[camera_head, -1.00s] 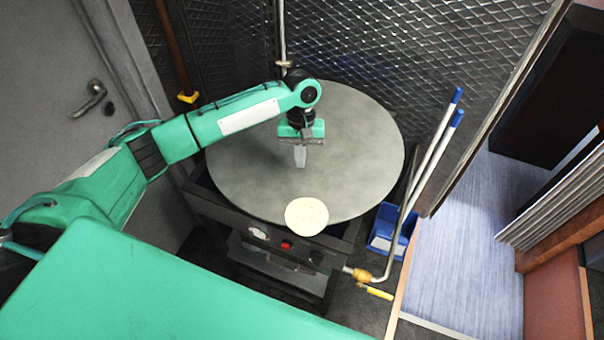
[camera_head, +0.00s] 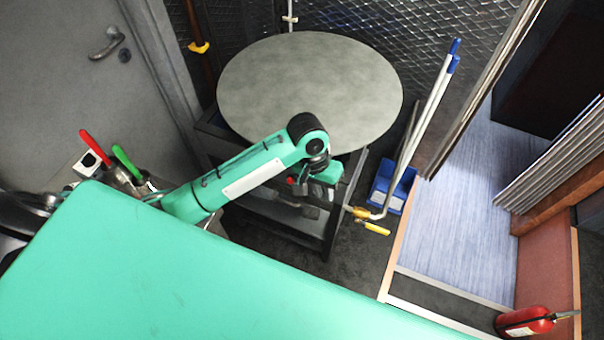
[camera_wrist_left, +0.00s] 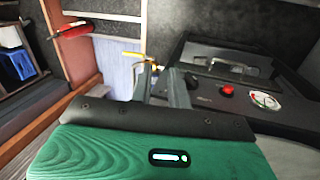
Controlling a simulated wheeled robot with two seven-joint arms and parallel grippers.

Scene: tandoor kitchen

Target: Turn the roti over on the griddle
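The round grey griddle (camera_head: 300,80) is at the top middle of the head view, and its visible surface is bare. No roti shows in either view; my left forearm and wrist cover part of the griddle's front rim, so I cannot tell whether it lies behind them. My left gripper (camera_wrist_left: 161,75) is in front of the griddle, low beside the stand's front panel. In the wrist view its two fingers stand apart, with nothing seen between them. My right gripper is out of view.
The stand's front panel (camera_wrist_left: 215,90) has a red knob and a gauge. A yellow-handled gas valve (camera_head: 372,228) sticks out at its right. A blue bin (camera_head: 388,190) with long poles stands beside it. A fire extinguisher (camera_head: 525,320) is at lower right.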

